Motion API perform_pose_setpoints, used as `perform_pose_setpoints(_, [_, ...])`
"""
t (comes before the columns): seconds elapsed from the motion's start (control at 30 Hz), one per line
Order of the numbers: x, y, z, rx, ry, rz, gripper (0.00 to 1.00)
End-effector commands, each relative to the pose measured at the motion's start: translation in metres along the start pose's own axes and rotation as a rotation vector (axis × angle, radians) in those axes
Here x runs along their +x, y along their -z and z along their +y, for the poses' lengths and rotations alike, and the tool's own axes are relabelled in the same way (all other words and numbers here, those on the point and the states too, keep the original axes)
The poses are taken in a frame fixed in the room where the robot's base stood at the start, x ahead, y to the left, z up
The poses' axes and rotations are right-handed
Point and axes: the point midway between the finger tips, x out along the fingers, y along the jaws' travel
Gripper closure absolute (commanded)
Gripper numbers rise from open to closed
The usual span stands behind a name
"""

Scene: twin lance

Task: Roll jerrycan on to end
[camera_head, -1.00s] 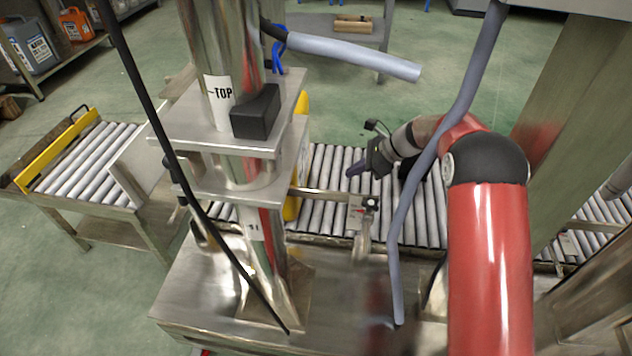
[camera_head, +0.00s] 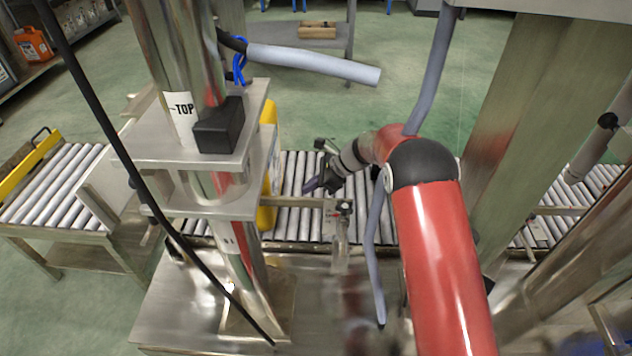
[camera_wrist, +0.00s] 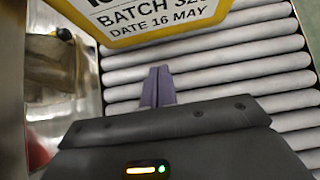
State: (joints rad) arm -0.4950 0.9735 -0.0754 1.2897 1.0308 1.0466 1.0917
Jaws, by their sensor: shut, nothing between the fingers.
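The yellow jerrycan (camera_head: 269,150) stands on the roller conveyor (camera_head: 352,222), mostly hidden behind the steel column in the head view. The wrist view shows its lower part with a white label (camera_wrist: 150,18) reading "BATCH" and "DATE 16 MAY". My gripper (camera_head: 309,187) is over the rollers just right of the jerrycan. Its purple fingers (camera_wrist: 157,76) are together and empty, pointing towards the jerrycan's base. A small gap seems to show between them; contact cannot be told for sure.
A steel filling column (camera_head: 215,190) and a hanging grey hose (camera_head: 315,64) stand close by. A left roller section (camera_head: 55,190) has a yellow end bar (camera_head: 28,165); an upright pale panel (camera_head: 105,188) stands at its inner side. A wide post (camera_head: 530,110) is at right.

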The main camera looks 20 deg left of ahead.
Motion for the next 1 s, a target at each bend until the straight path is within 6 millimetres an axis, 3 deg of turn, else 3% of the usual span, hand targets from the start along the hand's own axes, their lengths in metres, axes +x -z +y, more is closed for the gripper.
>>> perform_pose_setpoints(0.47, [0.034,0.000,0.000,0.000,-0.001,0.001,1.00])
perform_pose_setpoints(1.0, [0.057,-0.023,0.000,-0.001,0.001,0.001,1.00])
